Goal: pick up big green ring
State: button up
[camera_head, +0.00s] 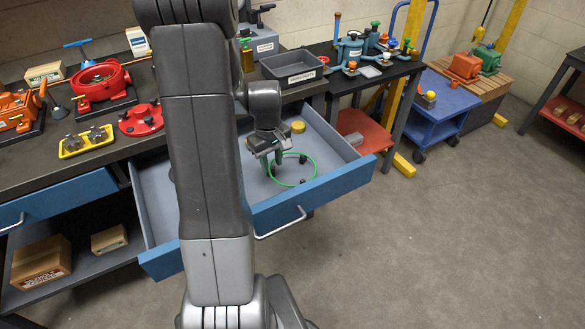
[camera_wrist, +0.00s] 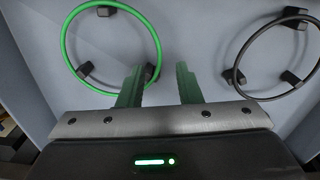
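The big green ring (camera_head: 274,178) lies in the open blue drawer, around small dark posts. My gripper (camera_head: 277,160) is over the drawer at the ring's left side. The left finger overlaps the lower right part of the ring in the picture. I cannot tell whether it touches the ring.
A dark ring (camera_wrist: 237,68) lies around posts at the right in the wrist view. The drawer's front wall (camera_head: 318,191) and sides surround the rings. A yellow round piece (camera_head: 298,127) is at the drawer's back. A grey bin (camera_head: 291,68) stands on the bench above.

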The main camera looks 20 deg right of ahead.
aim_at(273, 178)
jog(key=shift+w+d+f+p, duration=0.1)
jog(key=shift+f+p, duration=0.1)
jog(key=shift+f, duration=1.1)
jog(key=shift+d+f+p, duration=0.1)
jog(key=shift+f+p, duration=0.05)
jog(key=shift+f, duration=1.15)
jog(key=shift+f+b, duration=0.25)
jog(key=shift+b, duration=0.1)
jog(key=shift+a, duration=0.1)
grip_shut()
